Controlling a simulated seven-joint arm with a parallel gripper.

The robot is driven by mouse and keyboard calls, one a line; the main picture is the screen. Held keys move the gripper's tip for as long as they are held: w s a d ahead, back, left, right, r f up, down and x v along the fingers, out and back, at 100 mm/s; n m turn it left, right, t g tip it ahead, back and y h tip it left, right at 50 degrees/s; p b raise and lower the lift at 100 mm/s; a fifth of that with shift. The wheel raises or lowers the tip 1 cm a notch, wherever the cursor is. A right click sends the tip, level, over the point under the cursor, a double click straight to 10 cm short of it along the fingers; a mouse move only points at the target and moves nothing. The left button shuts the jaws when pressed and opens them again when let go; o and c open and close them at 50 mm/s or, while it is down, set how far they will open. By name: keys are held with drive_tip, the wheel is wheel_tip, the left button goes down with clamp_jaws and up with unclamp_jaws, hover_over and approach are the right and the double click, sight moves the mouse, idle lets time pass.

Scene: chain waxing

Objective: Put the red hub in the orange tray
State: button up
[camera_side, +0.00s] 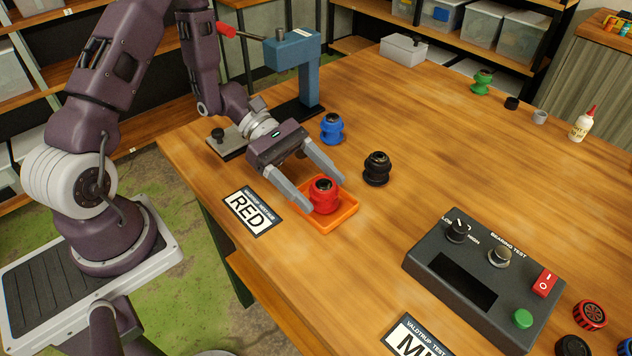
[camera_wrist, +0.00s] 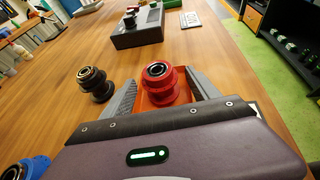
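The red hub (camera_side: 324,196) stands upright inside the orange tray (camera_side: 345,219), and it also shows in the wrist view (camera_wrist: 165,85). The orange tray (camera_wrist: 148,101) is partly hidden there by the hub and my gripper. My gripper (camera_side: 325,194) is low at the tray. Its two fingers are spread, one on each side of the red hub. In the wrist view, my gripper (camera_wrist: 160,86) shows a gap between each finger and the hub, so it looks open and not holding it.
A black hub (camera_side: 377,169) and a blue hub (camera_side: 331,129) stand nearby on the table. A RED label (camera_side: 250,211) lies left of the tray. A blue press (camera_side: 293,65) stands behind, and a bearing test box (camera_side: 485,275) is at front right.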

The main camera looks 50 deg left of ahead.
drive_tip(key=v, duration=1.2)
drive_tip(key=shift+d+r, duration=0.15)
drive_tip(key=shift+r, duration=0.55)
drive_tip(key=s+d+r+m+t+y, duration=0.2)
drive_tip(key=s+r+m+y, duration=0.4)
drive_tip(key=m, duration=0.3)
drive_tip(key=s+d+r+m+t+y, duration=0.1)
drive_tip(key=s+d+r+m+y, duration=0.1)
drive_tip(key=s+r+m+y, duration=0.5)
drive_tip(key=s+m, duration=0.2)
drive_tip(key=m, duration=0.1)
drive_tip(key=shift+s+d+m+t, duration=0.3)
drive_tip(key=shift+d+t, duration=0.05)
drive_tip(key=shift+t, duration=0.05)
